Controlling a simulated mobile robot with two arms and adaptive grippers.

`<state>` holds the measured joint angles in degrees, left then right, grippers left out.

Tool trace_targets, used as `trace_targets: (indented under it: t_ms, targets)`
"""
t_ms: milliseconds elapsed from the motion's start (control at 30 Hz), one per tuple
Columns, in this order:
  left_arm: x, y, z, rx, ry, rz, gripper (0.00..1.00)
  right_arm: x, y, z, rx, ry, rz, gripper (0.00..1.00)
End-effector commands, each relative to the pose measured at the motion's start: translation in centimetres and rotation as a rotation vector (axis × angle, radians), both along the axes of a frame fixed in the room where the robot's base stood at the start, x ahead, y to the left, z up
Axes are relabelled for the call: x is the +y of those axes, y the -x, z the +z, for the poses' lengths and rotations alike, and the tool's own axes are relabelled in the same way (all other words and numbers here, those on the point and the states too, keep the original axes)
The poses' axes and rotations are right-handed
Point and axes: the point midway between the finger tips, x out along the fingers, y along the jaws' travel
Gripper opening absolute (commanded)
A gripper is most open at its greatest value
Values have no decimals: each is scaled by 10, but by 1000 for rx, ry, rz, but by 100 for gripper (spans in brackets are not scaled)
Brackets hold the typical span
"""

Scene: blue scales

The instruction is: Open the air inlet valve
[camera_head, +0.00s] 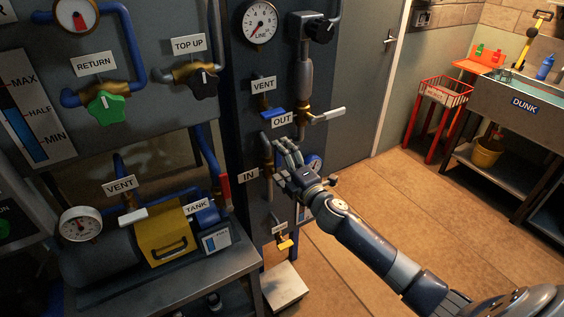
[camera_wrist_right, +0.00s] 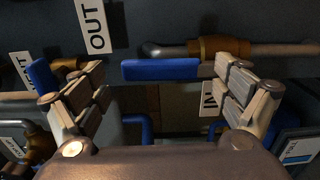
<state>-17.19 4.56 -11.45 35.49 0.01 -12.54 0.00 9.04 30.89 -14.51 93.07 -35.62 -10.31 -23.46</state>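The IN label (camera_head: 248,175) is on the dark panel beside an upright pipe with a brass valve (camera_head: 267,165). The brass valve body (camera_wrist_right: 215,48) and the IN label (camera_wrist_right: 208,100) also show there. My left gripper is out of view.
The OUT label (camera_head: 282,119) and a white-handled valve (camera_head: 327,115) are just above the gripper. A VENT valve (camera_head: 263,103) is above left. A tank (camera_head: 105,255) with a yellow box (camera_head: 163,235) stands at left. Open floor (camera_head: 420,200) lies to the right.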

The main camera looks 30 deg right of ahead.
Motion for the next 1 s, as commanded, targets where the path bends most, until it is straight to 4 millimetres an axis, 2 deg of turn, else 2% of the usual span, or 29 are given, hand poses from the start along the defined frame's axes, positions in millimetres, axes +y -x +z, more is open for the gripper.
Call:
trace_targets:
  t_ms: [167, 500, 700, 1000]
  targets:
    - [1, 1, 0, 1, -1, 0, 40, -1, 12, -2, 2, 0, 0, 91]
    - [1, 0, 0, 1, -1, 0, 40, -5, 74, -2, 2, -1, 1, 91]
    - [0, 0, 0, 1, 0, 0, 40, -7, 103, -1, 0, -2, 2, 91]
    - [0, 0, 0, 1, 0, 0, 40, -8, 119, 1, -2, 0, 2, 91]
